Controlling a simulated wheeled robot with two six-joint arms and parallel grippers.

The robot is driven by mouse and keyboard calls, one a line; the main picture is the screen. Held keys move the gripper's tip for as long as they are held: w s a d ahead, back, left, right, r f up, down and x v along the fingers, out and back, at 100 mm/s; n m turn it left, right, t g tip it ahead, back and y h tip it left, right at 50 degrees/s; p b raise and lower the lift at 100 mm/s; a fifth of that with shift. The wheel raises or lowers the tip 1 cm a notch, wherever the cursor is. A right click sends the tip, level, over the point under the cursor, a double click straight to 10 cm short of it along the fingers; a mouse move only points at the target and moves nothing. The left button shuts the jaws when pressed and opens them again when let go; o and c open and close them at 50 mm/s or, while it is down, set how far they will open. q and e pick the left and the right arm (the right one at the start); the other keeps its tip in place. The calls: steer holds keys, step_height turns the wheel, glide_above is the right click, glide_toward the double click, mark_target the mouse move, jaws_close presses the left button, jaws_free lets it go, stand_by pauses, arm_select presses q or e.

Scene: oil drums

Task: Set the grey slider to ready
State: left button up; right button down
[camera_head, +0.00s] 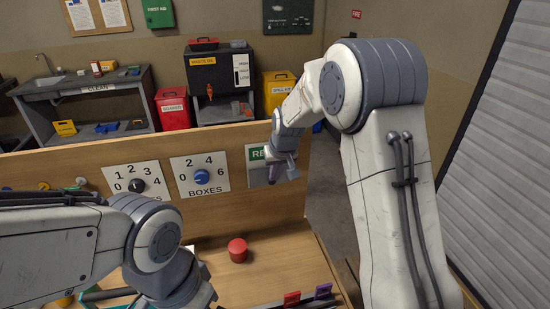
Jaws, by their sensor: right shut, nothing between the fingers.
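The ready plate (257,178) is on the wooden panel at the right, with a green label (257,154) that reads "RE" before my arm covers the rest. The grey slider cannot be made out clearly; my right gripper hides much of the plate. My right gripper (287,169) is shut and empty, pointing down in front of the plate's right part. I cannot tell if it touches the slider. My left arm comes in at the lower left; its gripper's fingers cannot be made out.
A black dial (137,185) and a blue "BOXES" dial (201,177) sit left of the plate. A red button (238,250) stands on the bench below. Red and purple clips (292,299) are at the bench's front. My left arm covers the panel's lower left.

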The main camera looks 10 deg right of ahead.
steer(key=shift+s+f, duration=0.1)
steer(key=shift+f, duration=0.05)
steer(key=w+v, duration=0.1)
steer(key=v, duration=1.3)
steer(key=shift+d+r, duration=0.25)
steer(key=shift+p, duration=0.3)
